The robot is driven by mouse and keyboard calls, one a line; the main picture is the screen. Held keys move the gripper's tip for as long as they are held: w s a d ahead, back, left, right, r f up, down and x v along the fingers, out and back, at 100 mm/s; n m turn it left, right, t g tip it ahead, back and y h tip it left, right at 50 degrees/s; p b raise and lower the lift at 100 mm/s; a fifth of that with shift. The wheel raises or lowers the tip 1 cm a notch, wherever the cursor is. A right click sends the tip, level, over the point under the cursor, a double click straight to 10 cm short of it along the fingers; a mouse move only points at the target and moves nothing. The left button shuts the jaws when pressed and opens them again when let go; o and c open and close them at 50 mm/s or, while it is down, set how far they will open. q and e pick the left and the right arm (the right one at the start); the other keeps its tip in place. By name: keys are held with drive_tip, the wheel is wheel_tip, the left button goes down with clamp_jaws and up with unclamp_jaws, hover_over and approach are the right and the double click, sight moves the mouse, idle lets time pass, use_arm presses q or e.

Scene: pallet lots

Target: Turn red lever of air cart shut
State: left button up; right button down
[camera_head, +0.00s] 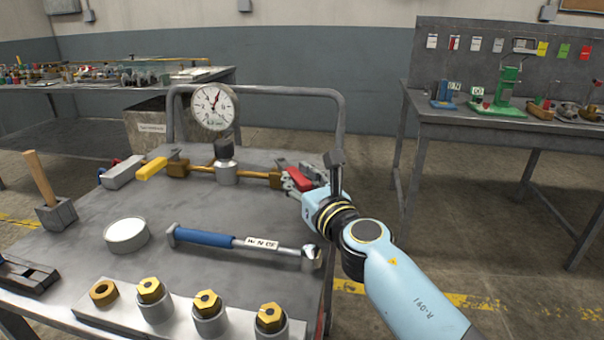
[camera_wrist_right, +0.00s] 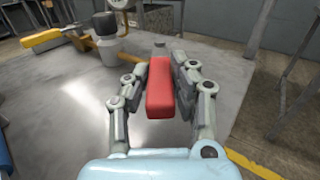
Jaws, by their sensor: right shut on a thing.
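The air cart (camera_head: 180,212) has a grey top with a brass pipe, a round gauge (camera_head: 212,107) and two levers. The red lever (camera_head: 298,179) is at the right end of the pipe. My right gripper (camera_head: 297,180) is shut on it. In the right wrist view the red lever (camera_wrist_right: 160,90) lies between the two fingers of the right gripper (camera_wrist_right: 160,80). The yellow lever (camera_head: 152,169) is at the left end of the pipe; it also shows in the wrist view (camera_wrist_right: 42,39). My left gripper is not in view.
A blue-handled torque wrench (camera_head: 207,237) lies across the cart top, near a white round dish (camera_head: 126,234). A mallet (camera_head: 50,195) stands at the left. Several brass nuts (camera_head: 208,302) line the front. A workbench (camera_head: 510,122) stands at the right beyond open floor.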

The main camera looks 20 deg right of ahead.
idle(0.4)
drive_tip(key=c, duration=1.1)
unclamp_jaws()
drive_tip(key=s, duration=1.2)
drive_tip(key=shift+d, duration=0.35)
